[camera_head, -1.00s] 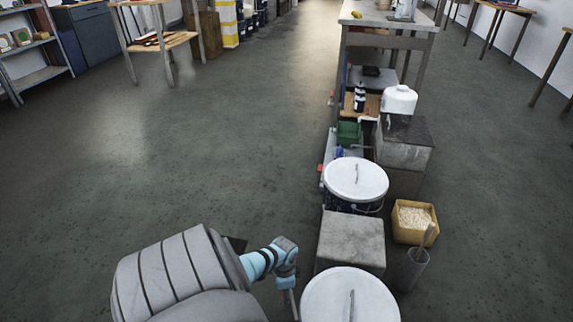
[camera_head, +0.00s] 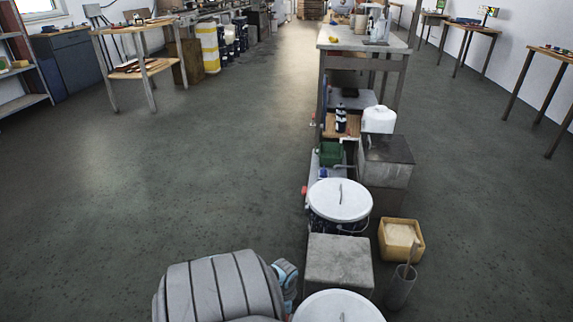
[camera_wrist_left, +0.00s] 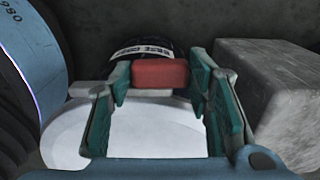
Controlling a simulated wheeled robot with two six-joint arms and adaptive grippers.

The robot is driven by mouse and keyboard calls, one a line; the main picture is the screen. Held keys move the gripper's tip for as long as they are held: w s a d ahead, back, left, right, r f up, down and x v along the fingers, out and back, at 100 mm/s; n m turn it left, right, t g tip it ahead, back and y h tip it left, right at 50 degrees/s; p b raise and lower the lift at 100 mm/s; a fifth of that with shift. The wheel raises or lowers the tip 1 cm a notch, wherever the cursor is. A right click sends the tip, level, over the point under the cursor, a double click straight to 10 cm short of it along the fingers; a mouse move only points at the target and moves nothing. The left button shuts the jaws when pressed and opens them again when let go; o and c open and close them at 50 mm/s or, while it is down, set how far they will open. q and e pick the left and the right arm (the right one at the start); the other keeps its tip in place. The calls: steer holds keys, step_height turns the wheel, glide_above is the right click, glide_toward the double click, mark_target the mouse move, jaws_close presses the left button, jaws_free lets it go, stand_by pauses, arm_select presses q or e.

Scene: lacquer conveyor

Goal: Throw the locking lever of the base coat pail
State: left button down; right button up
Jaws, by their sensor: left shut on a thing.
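The near pail shows its round white lid (camera_head: 338,305) at the bottom edge of the head view. The lid also shows in the left wrist view (camera_wrist_left: 150,135), with a dark pail side and a pale printed label (camera_wrist_left: 145,50) beyond it. A red grip (camera_wrist_left: 160,73), which looks like the lever's handle, lies between the teal fingers of my left gripper (camera_wrist_left: 161,80). The gripper is shut on this grip at the pail's side. In the head view my left wrist (camera_head: 287,277) is left of the lid and its fingers are hidden. My right gripper is not in view.
A grey block (camera_head: 338,263) stands beyond the near pail, and a second lidded pail (camera_head: 340,200) behind it. A yellow bin (camera_head: 401,240) and a grey cylindrical container (camera_head: 399,288) stand to the right. The floor on the left is open.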

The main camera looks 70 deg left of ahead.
arm_select(q)
steer(key=c, duration=1)
jaws_free()
steer(key=shift+o, duration=0.9)
step_height(320, 180, up, 12)
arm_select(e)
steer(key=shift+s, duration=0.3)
